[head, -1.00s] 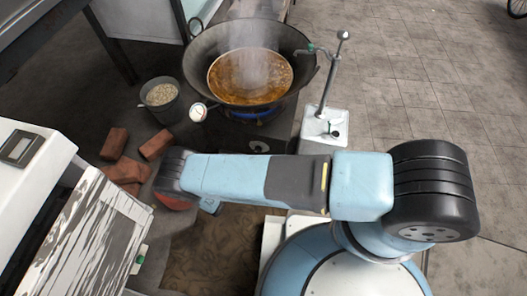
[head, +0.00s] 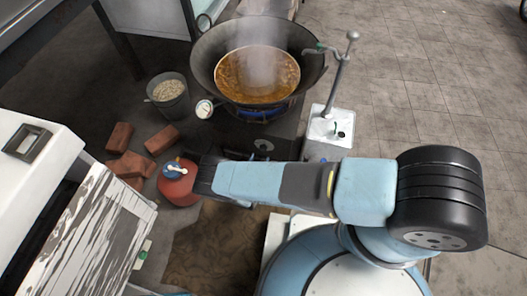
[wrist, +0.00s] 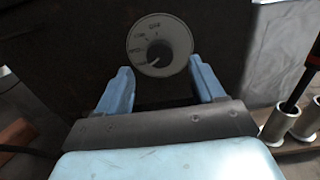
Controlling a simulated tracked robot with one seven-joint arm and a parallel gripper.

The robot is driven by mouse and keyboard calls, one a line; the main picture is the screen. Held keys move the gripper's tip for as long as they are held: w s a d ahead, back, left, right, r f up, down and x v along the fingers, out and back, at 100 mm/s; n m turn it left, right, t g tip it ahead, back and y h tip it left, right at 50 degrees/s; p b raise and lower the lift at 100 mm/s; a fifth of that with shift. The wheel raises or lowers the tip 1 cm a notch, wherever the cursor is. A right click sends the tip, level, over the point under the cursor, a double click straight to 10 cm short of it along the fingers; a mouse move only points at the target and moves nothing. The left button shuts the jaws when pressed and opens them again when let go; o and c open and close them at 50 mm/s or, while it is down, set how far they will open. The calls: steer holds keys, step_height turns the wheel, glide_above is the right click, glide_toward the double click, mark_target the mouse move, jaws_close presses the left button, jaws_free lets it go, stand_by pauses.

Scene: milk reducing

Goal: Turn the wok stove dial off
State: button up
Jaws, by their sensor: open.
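The wok stove dial (wrist: 160,46) is a round white plate with printed marks and a dark knob (wrist: 160,54) on a dark stove front, ahead of my gripper in the wrist view. My gripper (wrist: 160,68) is open, its two blue fingers on either side of the dial's lower part, with nothing between them. Whether they touch the knob cannot be told. In the head view the wok (head: 258,72) holds steaming brown liquid over a blue burner flame. My arm hides most of the gripper there.
A red gas canister (head: 178,188) with a blue valve stands left of my arm, near several bricks (head: 161,140) and a grey bucket (head: 168,97). A white tap stand (head: 331,125) is right of the wok. Open paving (head: 440,90) lies to the right.

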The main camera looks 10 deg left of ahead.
mark_target(263, 149)
steer(key=shift+w+d, duration=0.15)
steer(key=shift+w, duration=1.35)
steer(key=shift+w+d, duration=0.1)
steer(key=shift+w, duration=1.4)
steer(key=shift+c, duration=0.3)
